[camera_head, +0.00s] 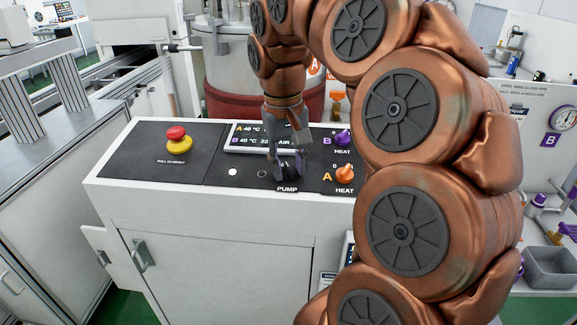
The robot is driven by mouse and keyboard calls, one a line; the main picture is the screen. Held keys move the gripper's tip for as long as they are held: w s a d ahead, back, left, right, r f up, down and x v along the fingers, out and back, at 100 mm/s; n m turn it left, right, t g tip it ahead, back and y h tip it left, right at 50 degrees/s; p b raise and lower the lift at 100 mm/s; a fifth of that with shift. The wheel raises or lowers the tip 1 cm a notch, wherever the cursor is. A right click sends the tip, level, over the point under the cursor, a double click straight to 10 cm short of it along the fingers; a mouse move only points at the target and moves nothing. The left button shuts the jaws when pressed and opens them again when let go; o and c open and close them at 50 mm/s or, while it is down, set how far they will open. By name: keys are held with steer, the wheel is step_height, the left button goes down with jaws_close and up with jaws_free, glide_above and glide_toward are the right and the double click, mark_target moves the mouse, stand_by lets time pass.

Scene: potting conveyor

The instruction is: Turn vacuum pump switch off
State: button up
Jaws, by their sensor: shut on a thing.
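The pump switch sits on the black top of the white control console (200,240), just above the PUMP label (287,188). My gripper (287,172) reaches down over that spot from above and is shut on the switch. The gripper's dark fingers cover most of the switch, so its position cannot be read. A small dark round part (262,174) and a white round light (233,172) lie to the left of the gripper.
A red and yellow emergency stop button (178,138) stands at the console's left. A purple B heat knob (342,138) and an orange A heat knob (345,173) stand close to the gripper's right. A display (243,138) lies behind. My arm fills the right.

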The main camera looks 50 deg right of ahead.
mark_target(287, 168)
steer(key=shift+n, duration=0.5)
steer(key=o, duration=1.2)
steer(key=shift+c, duration=0.2)
steer(key=r, duration=0.5)
steer(key=shift+w+a, duration=0.2)
steer(key=shift+s+r, duration=0.1)
steer(key=shift+r, duration=0.3)
steer(key=shift+a+r, duration=0.1)
steer(key=shift+r, duration=0.7)
